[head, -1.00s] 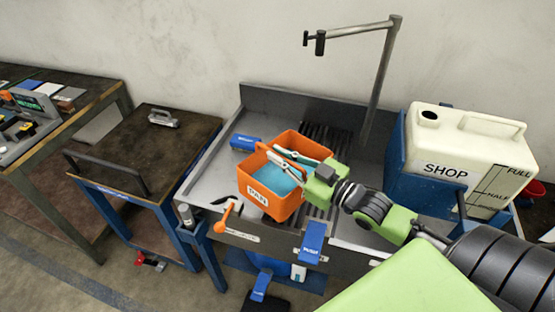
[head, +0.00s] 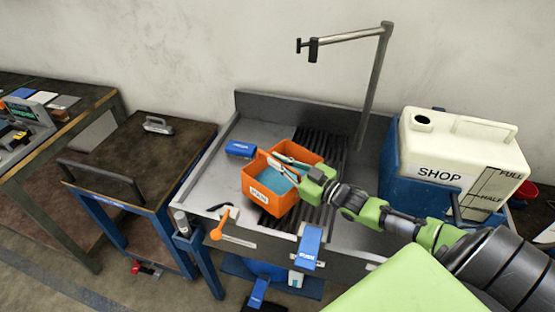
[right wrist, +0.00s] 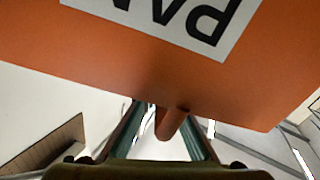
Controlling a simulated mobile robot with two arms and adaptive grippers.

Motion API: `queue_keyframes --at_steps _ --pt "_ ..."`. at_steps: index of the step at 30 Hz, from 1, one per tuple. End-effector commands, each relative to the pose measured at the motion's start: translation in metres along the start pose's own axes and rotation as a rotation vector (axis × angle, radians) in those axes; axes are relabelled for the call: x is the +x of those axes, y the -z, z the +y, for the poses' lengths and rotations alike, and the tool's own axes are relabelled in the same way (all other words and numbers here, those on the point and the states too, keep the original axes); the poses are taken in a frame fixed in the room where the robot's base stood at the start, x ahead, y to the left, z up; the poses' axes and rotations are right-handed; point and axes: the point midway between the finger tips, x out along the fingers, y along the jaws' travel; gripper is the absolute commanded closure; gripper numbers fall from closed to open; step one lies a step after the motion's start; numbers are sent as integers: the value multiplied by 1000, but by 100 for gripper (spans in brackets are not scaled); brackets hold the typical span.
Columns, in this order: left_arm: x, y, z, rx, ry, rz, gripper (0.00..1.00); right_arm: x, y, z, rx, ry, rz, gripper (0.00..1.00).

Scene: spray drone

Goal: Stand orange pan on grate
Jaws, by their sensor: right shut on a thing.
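The orange pan (head: 262,192) has a white label and blue-green liquid or lining inside. It is upright in the metal sink, at the left side of the dark slatted grate (head: 333,150), and overlaps its edge in the head view. I cannot tell whether its underside touches the grate. My right gripper (head: 289,172) is shut on the pan at its right side. In the right wrist view the orange pan (right wrist: 120,85) fills the top, with an orange handle-like part between the fingers (right wrist: 168,125). My left gripper is not in view.
A blue block (head: 240,149) lies in the sink behind the pan. A metal spout (head: 370,90) rises at the back. A white SHOP jug (head: 440,150) in a blue holder stands right. An orange lever (head: 222,222) is at the front edge. A dark cart (head: 150,160) stands left.

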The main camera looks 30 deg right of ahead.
Motion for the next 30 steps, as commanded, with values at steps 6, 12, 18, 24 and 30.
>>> queue_keyframes --at_steps 6,12,18,24,30 --pt "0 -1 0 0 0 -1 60 1 -16 -5 1 0 8 100" --pt "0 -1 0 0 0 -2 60 1 -18 -5 2 1 6 100" --pt "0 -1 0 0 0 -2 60 -1 -23 -7 4 2 -5 76" --pt "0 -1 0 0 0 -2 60 -1 -22 -6 3 2 -4 76" --pt "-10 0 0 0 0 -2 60 -15 -21 -6 4 2 -7 76"
